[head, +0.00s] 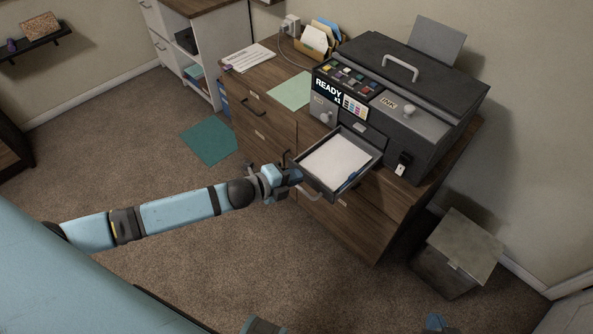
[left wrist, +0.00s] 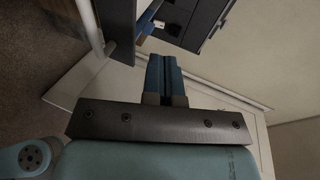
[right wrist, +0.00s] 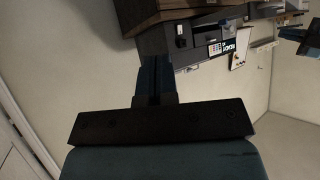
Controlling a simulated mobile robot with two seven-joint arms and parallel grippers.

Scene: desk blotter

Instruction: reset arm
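My left gripper (head: 292,176) is beside the near left corner of the pulled-out paper tray (head: 369,166) in the head view; I cannot tell whether it touches the tray. In the left wrist view its two blue fingers (left wrist: 166,78) lie together with nothing seen between them. My right gripper (head: 436,322) shows only as a small blue piece at the bottom edge of the head view, over the floor. In the right wrist view its fingers (right wrist: 154,80) are also together and hold nothing visible.
The tray holds white paper (head: 336,160) and sticks out of the dark printer (head: 430,120) on a wooden cabinet (head: 352,225). A grey bin (head: 455,255) stands right of the cabinet. A green sheet (head: 209,141) lies on the carpet. Open carpet lies in front.

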